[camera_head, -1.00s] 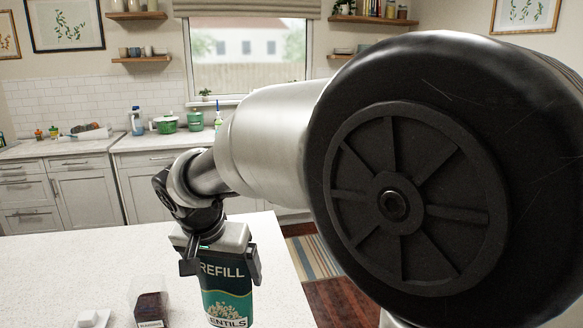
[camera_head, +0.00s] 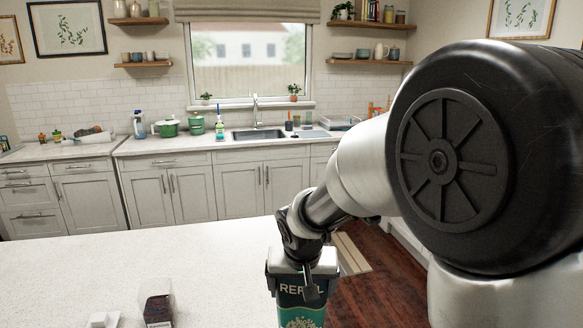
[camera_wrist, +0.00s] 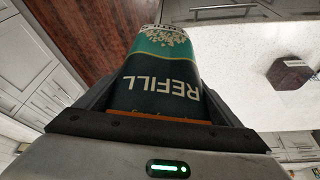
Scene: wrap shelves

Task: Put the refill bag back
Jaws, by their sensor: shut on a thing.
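The refill bag (camera_head: 301,313) is dark green and teal with "REFILL" printed on it. It hangs below my gripper (camera_head: 303,284), which is shut on its top. In the head view the bag's lower part is cut off by the bottom edge. In the wrist view the bag (camera_wrist: 165,75) fills the space between the two dark fingers, with its printing upside down. It is over or beside the counter's right edge, with wooden floor showing on one side.
A white counter (camera_head: 120,262) spans the front left. On it stand a clear container with dark contents (camera_head: 158,310) and a small white item (camera_head: 103,320). Wooden floor (camera_head: 375,275) lies to the right. Cabinets and a sink (camera_head: 257,134) line the back wall.

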